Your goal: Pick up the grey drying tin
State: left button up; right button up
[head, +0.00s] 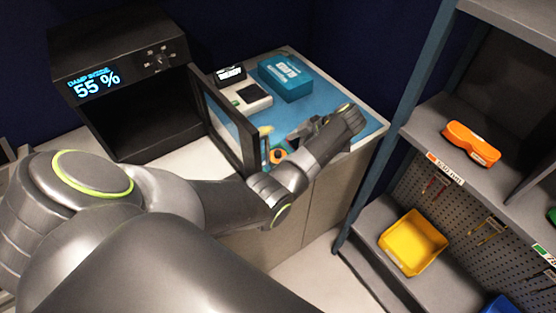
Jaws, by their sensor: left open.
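I cannot make out a grey drying tin for sure in the head view; my left arm and the cabinet door cover part of the counter. My left gripper (304,131) is over the blue mat (369,124) on the counter, right of the open door. It is open, and its fingers are small and dark, so what lies between or below them is unclear. My right gripper is out of view.
A black cabinet (120,38) reads 55 %, its door (226,122) swung open. A blue box (285,78) and a small device (246,97) stand behind my gripper. An orange item (278,156) is near the door. Right, shelves hold an orange case (471,144) and yellow bin (412,242).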

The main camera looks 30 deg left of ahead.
aim_at(278, 152)
pick_arm(q)
jog(key=shift+b+x, duration=0.3)
jog(key=shift+x, duration=0.5)
jog(key=shift+s, duration=0.15)
jog(key=shift+s+a+f, duration=0.1)
jog(key=shift+f, duration=0.05)
jog(key=b+x, duration=0.2)
jog(key=x, duration=0.2)
jog(key=shift+s+a, duration=0.2)
jog(key=shift+a, duration=0.05)
jog(key=shift+a+f, duration=0.15)
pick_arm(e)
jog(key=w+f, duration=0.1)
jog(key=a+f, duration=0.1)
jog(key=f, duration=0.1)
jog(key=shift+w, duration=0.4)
pick_arm(q)
jog(key=c, duration=1)
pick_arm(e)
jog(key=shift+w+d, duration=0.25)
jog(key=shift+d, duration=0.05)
